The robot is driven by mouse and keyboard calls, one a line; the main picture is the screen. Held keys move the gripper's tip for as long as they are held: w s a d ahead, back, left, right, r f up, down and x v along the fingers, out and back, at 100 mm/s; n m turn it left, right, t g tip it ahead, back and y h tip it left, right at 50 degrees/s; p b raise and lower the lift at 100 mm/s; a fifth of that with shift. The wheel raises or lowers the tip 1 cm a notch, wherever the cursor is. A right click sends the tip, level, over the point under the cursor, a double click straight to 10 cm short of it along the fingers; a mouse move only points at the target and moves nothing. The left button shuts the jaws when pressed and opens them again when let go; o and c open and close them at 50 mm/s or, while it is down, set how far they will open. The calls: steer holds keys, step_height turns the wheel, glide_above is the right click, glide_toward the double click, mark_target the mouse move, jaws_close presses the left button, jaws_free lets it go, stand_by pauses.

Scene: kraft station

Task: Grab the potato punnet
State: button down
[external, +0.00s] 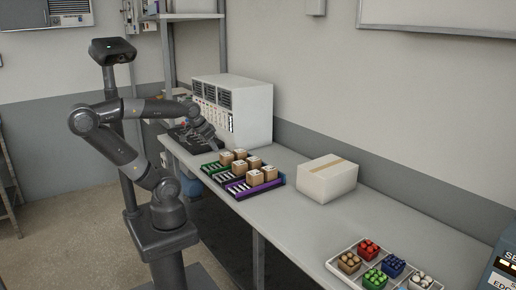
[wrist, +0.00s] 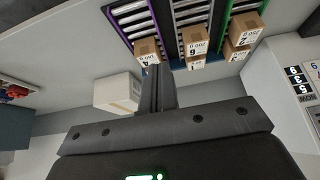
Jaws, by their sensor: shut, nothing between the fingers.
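The potato punnet is most likely the brown-filled punnet (external: 349,262) at the left of a white divided tray (external: 330,266) near the front of the bench in the external view. My gripper (external: 212,146) is far from it, over the back part of the bench beside the boxes on roller lanes. In the wrist view my gripper's fingers (wrist: 157,88) are together with nothing between them. A bit of the tray with red items (wrist: 16,90) shows at the left edge of the wrist view; the potatoes cannot be made out there.
Punnets with red (external: 368,248), blue (external: 392,266), green (external: 374,279) and pale contents (external: 420,281) share the tray. Small brown boxes (external: 255,178) stand on roller lanes. A white carton (external: 327,180) sits behind. The bench between carton and tray is clear.

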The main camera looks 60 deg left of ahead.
steer(key=c, duration=2.2)
jaws_free()
steer(key=c, duration=0.8)
jaws_free()
